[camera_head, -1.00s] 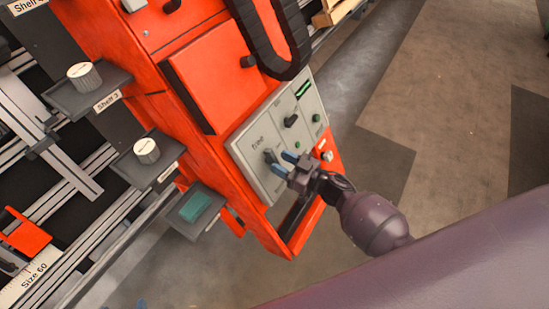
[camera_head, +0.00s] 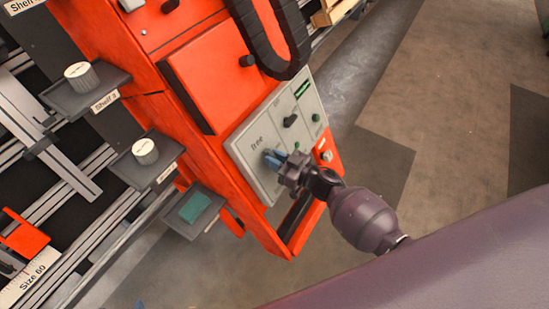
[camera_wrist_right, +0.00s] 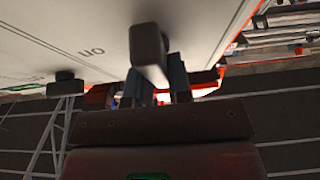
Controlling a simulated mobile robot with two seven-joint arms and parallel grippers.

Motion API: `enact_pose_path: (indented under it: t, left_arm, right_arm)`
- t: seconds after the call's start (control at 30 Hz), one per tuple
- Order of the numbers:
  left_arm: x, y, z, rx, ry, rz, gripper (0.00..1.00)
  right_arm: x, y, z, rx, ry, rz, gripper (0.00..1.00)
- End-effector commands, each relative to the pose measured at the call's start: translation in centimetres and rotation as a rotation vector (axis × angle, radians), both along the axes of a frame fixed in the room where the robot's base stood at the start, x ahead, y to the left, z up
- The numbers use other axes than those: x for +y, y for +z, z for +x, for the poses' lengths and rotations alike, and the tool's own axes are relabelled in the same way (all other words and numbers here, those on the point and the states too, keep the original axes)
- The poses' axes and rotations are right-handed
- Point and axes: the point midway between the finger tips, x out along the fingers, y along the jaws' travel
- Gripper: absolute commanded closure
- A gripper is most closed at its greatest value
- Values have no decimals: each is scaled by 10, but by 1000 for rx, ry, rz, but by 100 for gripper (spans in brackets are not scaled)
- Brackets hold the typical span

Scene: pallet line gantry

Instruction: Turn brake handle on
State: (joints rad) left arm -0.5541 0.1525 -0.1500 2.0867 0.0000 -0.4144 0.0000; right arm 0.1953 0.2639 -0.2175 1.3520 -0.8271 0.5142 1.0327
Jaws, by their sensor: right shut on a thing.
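The brake handle shows in the right wrist view as a dark grey bar-shaped knob (camera_wrist_right: 148,48) on the light panel. In the head view it is mostly hidden behind my right gripper (camera_head: 274,159), at the left part of the grey control panel (camera_head: 243,151), below the word "free". My right gripper's blue fingers are shut on the handle, and the wrist view shows them (camera_wrist_right: 163,80) around its near end. The word "on" (camera_wrist_right: 93,51) is printed left of the handle in the wrist view. My left gripper is not in view.
The orange cabinet (camera_head: 205,75) carries the panel. Another dark knob (camera_head: 290,121) and green buttons (camera_head: 316,118) sit close by on it. A black cable chain (camera_head: 290,65) hangs above. Shelves with white knobs (camera_head: 145,151) stand left; floor is open at right.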

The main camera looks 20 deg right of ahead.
Motion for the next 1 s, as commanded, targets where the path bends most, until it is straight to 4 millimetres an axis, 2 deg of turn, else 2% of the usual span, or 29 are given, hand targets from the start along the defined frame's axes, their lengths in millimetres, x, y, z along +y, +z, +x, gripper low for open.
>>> enact_pose_path:
  t: [0.37,1.0]
  left_arm:
    - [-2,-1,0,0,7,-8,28]
    - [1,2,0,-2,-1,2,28]
  right_arm:
    - [0,0,-1,-54,48,-72,100]
    - [2,-1,-3,-365,317,-471,100]
